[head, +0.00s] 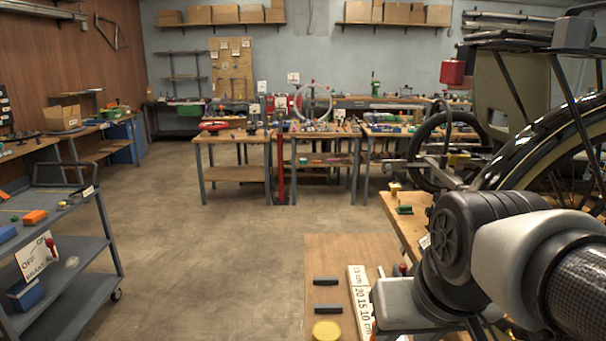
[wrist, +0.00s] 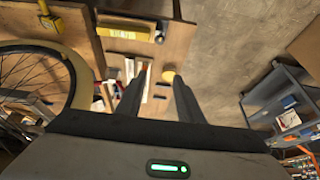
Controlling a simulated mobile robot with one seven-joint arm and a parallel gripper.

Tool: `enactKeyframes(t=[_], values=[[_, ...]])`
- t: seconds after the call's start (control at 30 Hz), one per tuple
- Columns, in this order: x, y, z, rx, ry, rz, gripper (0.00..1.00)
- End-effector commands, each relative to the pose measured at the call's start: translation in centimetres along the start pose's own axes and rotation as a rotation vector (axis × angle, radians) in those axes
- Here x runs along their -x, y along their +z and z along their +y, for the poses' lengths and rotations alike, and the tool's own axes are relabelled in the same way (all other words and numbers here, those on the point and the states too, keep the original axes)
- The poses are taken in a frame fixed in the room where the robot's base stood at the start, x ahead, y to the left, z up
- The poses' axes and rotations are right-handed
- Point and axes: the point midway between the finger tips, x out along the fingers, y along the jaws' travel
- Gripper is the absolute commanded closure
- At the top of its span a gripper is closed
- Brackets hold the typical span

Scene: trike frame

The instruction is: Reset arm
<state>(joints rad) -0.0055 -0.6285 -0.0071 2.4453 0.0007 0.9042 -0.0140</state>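My gripper (wrist: 160,80) shows in the wrist view with its two dark fingers apart and nothing between them. It is above the workbench area, and a wooden bench top (wrist: 150,45) and the floor show beyond the fingertips. A green light is lit on the hand. In the head view my arm fills the lower right, over the edge of the wooden bench (head: 345,255); the fingers cannot be made out there.
A bicycle wheel (head: 545,150) of the trike stands close behind my arm at right. The near bench carries a ruler board (head: 359,300), two dark bars and a yellow disc (head: 326,330). A grey cart (head: 90,255) is at left. The middle floor is clear.

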Motion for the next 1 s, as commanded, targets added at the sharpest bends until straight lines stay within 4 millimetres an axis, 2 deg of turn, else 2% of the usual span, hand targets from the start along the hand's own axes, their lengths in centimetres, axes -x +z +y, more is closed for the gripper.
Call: enactKeyframes(t=[0.17, 0.2, 0.63, 0.77, 1.0], values=[[1.8, 1.5, 0.0, -0.013, 0.006, 0.083, 0.66], [3.5, 0.5, 0.0, -0.013, 0.005, 0.075, 0.66], [11.7, -3.2, 0.0, -0.011, 0.005, 0.071, 0.66], [12.7, -3.7, 0.0, -0.011, 0.005, 0.071, 0.66], [12.5, -3.6, 0.0, -0.011, 0.005, 0.071, 0.66]])
